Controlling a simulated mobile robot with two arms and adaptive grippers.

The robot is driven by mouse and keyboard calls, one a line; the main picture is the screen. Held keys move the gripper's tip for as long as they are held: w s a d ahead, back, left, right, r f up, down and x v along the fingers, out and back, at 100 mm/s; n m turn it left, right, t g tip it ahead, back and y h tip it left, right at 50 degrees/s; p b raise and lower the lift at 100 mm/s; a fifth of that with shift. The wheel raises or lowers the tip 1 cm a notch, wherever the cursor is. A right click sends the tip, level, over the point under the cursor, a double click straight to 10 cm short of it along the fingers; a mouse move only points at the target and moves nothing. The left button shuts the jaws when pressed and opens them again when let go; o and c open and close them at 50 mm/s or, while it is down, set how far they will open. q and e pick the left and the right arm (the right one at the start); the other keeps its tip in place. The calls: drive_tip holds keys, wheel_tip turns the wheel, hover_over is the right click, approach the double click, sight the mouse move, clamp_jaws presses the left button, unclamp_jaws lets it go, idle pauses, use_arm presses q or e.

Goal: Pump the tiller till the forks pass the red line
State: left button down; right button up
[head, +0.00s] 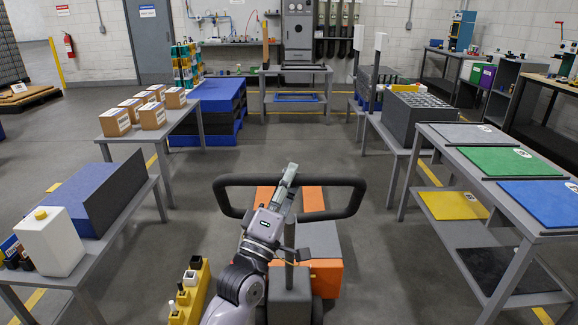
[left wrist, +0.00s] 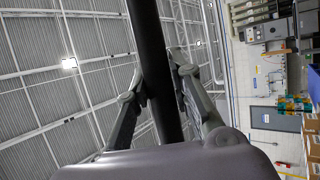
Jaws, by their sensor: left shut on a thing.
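The tiller's black loop handle (head: 355,200) stands upright in front of me in the head view. My left gripper (head: 289,174) is shut on the middle of its top bar. In the left wrist view, the black handle bar (left wrist: 149,45) runs between the two fingers of the left gripper (left wrist: 160,85). The orange and grey pallet jack (head: 322,275) stands below and behind the handle, partly covered by my arm. Orange parts (head: 313,198), which may be the forks, show through the loop. I cannot make out a red line. My right gripper is in neither view.
A grey table with a white jug (head: 50,242) stands at left. A table with coloured mats (head: 504,160) stands at right. A yellow block with small items (head: 190,292) is beside my arm. The middle floor (head: 300,145) is clear.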

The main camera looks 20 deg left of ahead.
use_arm(q)
drive_tip(key=shift+s+d+f, duration=0.25)
drive_tip(key=shift+s+f, duration=0.05)
drive_tip(key=shift+f, duration=0.45)
drive_tip(key=shift+s, duration=0.1)
drive_tip(key=c, duration=1.8)
unclamp_jaws()
drive_tip(key=o, duration=0.4)
drive_tip(key=shift+s+r, duration=0.3)
drive_tip(key=shift+r, duration=0.05)
drive_tip(key=shift+w, duration=0.1)
drive_tip(key=v, duration=1.2)
drive_tip(key=shift+a, duration=0.1)
